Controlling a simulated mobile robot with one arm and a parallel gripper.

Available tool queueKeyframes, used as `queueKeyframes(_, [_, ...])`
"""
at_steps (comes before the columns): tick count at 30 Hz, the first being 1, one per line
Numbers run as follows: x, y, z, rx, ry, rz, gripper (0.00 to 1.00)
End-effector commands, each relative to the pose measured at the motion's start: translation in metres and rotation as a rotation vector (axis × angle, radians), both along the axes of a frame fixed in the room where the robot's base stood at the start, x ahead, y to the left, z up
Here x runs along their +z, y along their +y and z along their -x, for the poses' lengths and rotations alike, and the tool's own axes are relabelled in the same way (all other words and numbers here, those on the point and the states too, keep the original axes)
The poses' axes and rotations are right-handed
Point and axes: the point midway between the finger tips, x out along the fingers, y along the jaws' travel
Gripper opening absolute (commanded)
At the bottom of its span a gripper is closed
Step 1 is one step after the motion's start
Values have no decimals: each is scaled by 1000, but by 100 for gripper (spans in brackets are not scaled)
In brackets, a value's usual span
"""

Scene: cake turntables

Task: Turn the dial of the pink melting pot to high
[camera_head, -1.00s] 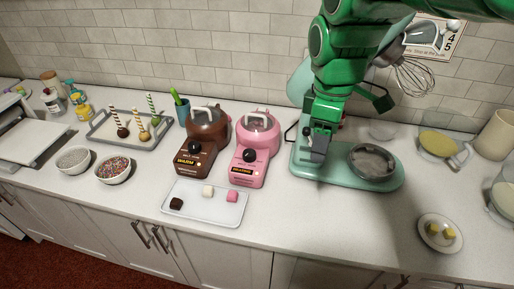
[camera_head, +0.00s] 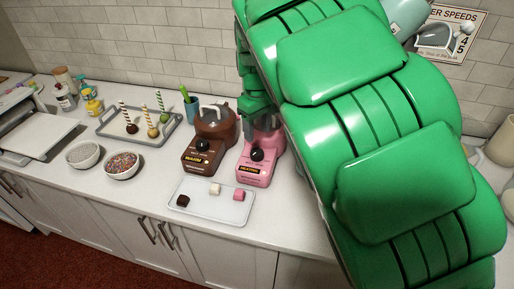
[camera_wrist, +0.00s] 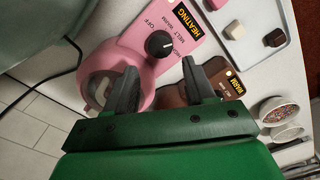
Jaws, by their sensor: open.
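The pink melting pot (camera_head: 263,150) stands on the counter beside the brown melting pot (camera_head: 207,140), partly hidden behind my green arm in the head view. Its black dial (camera_head: 257,155) sits on the front panel above a display reading HEATING. In the wrist view the pink pot (camera_wrist: 133,45) shows its black dial (camera_wrist: 159,44) with OFF, WARM and MELT printed around it. My gripper (camera_wrist: 158,80) is open and empty in the wrist view, its two dark fingers spread below the dial and apart from it.
A white tray (camera_head: 212,218) with several small cubes lies in front of the pots. A cup with green tools (camera_head: 190,107), a grey tray of cake pops (camera_head: 112,134) and two bowls, one with sprinkles (camera_head: 121,163), stand to the left. A cable (camera_wrist: 68,62) shows in the wrist view.

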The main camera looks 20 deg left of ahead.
Motion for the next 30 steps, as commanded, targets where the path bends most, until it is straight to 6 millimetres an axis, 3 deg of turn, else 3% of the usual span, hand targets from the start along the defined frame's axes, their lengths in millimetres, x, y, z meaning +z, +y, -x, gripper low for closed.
queueKeyframes(8, [-16,1,0,-2,1,0,54])
queueKeyframes(21, [-73,1,1,-1,4,1,54])
queueKeyframes(30, [-79,1,0,-1,1,-1,54])
